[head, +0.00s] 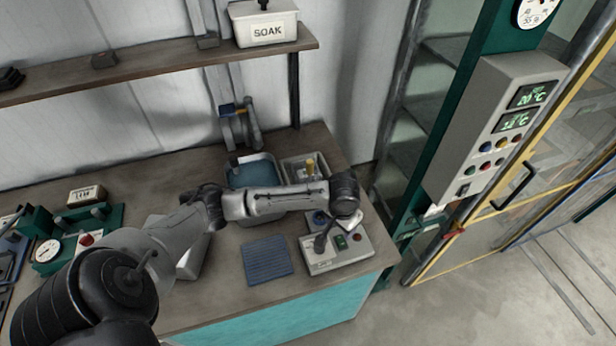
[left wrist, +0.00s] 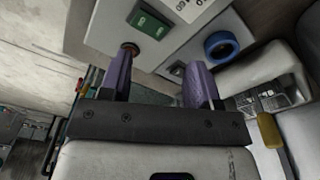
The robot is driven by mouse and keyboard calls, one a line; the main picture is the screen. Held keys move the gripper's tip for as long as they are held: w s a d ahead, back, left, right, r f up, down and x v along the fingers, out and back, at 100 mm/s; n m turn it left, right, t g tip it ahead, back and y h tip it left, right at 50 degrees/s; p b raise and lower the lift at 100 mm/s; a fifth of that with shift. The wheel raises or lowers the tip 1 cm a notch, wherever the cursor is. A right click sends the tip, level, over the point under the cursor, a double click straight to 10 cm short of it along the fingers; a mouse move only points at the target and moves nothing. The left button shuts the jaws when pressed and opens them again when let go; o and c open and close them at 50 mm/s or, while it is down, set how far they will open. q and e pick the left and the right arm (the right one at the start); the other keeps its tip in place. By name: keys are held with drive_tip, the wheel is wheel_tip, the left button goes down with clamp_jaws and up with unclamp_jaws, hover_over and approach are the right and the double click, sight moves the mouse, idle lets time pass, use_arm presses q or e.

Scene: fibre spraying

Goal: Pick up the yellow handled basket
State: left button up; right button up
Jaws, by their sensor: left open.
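The yellow handle (head: 310,167) of the basket stands up at a light grey, open container (head: 291,173) at the back right of the bench, behind my left forearm. The basket's body is not clear. The yellow handle also shows at the right in the left wrist view (left wrist: 269,130), off to the side of the fingers. My left gripper (left wrist: 158,78) is open and empty, with its two purple fingers apart, over the grey control box (left wrist: 172,45). In the head view my wrist hides most of that gripper. My right gripper does not show.
The control box (head: 352,256) has a dark lever, a green switch and a blue knob (left wrist: 221,45). A blue basin (head: 256,170) stands left of the grey container. A blue ribbed mat (head: 267,260) lies in front. A shelf (head: 150,69) with a SOAK tub (head: 262,27) overhangs the back.

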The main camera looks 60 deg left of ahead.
use_arm(q)
drive_tip(key=w+a+r+n, duration=0.4)
drive_tip(key=a+r, duration=0.3)
drive_tip(key=a, duration=0.3)
wheel_tip(320, 180, up, 8)
drive_tip(key=n+g, duration=0.1)
drive_tip(key=n, duration=0.5)
hover_over(310, 161)
drive_tip(key=f, duration=0.3)
drive_tip(key=f+b, duration=0.1)
drive_tip(key=f, duration=0.3)
drive_tip(key=shift+w+d+f, duration=0.1)
drive_tip(key=shift+d, duration=0.1)
drive_tip(key=shift+a+f+b, duration=0.2)
drive_tip(key=shift+f+b, duration=0.2)
drive_tip(key=shift+f, duration=2.4)
clamp_jaws()
